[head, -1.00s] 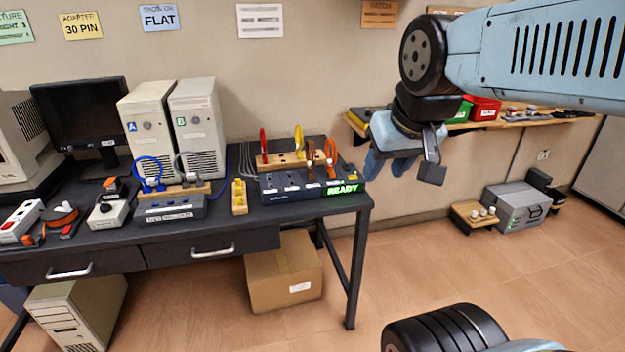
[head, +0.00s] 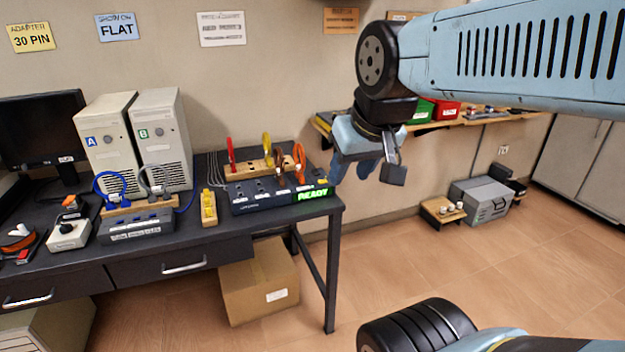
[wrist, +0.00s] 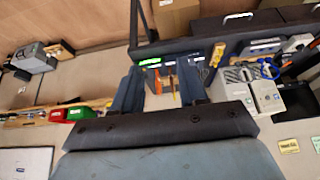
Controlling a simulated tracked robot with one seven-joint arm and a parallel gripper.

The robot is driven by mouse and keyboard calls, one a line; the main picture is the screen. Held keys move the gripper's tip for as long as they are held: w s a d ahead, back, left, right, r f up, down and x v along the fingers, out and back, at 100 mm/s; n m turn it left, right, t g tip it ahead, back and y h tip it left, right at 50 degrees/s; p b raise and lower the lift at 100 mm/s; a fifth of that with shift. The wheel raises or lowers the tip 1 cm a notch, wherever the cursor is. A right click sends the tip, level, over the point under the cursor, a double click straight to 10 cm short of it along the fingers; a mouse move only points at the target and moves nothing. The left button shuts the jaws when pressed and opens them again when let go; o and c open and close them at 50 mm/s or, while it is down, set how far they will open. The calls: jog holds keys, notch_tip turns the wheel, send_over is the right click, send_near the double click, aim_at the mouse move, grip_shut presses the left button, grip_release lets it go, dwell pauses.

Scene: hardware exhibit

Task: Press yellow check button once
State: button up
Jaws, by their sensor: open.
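A dark console (head: 262,203) with a green READY display (head: 313,194) stands at the right end of the black desk. A small yellow spot (head: 322,182) shows on its right top edge; I cannot tell for sure that it is the check button. My gripper (head: 352,172) hangs in the air right of the console, apart from it in the picture. Its blue fingers are open and empty. In the wrist view the gripper (wrist: 158,78) shows its two fingers spread, with the READY display (wrist: 150,61) seen between them, farther off.
A wooden rack (head: 260,166) with red, yellow and orange cable loops stands behind the console. A yellow block (head: 208,207) lies left of it. Two PC towers (head: 162,140) stand further left. A cardboard box (head: 258,285) sits under the desk. The floor to the right is mostly clear.

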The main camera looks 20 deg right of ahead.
grip_shut()
dwell(1.5)
